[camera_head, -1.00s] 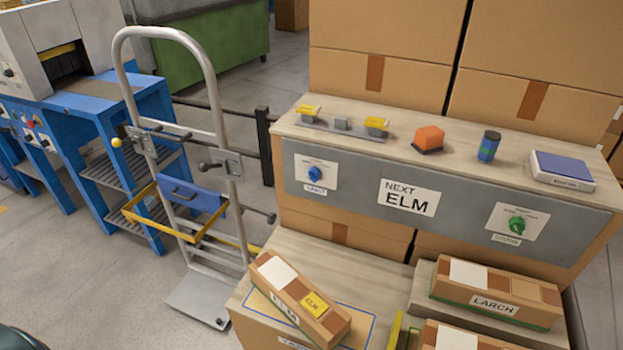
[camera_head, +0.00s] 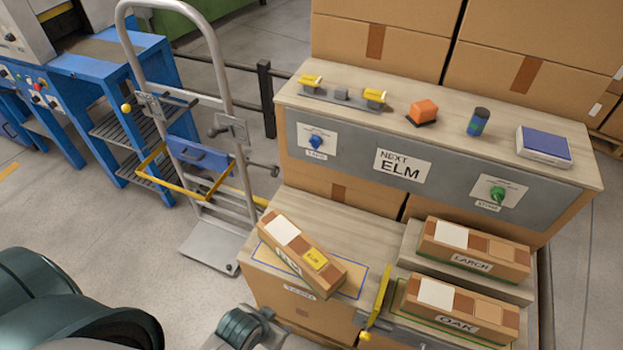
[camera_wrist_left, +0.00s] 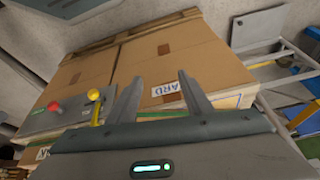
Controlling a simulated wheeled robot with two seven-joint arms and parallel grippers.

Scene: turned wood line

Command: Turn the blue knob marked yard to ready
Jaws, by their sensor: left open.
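The blue knob (camera_head: 316,141) sits on a white plate at the left end of the grey front panel (camera_head: 350,165). A small label under it is too small to read surely. A green knob (camera_head: 497,193) sits on a similar plate at the right end. My left arm enters at the bottom left of the head view, low and well short of the panel. In the left wrist view my left gripper (camera_wrist_left: 156,98) is open and empty, its two fingers apart before a cardboard box front (camera_wrist_left: 155,60). The blue knob does not show there. My right gripper is not seen.
A hand truck (camera_head: 225,130) stands left of the bench. Cartons labelled ELM (camera_head: 300,255), LARCH (camera_head: 472,247) and OAK (camera_head: 455,308) lie below the panel. A yellow lever (camera_head: 379,300) rises beside them. An orange block (camera_head: 423,111) and other items stand on the bench top.

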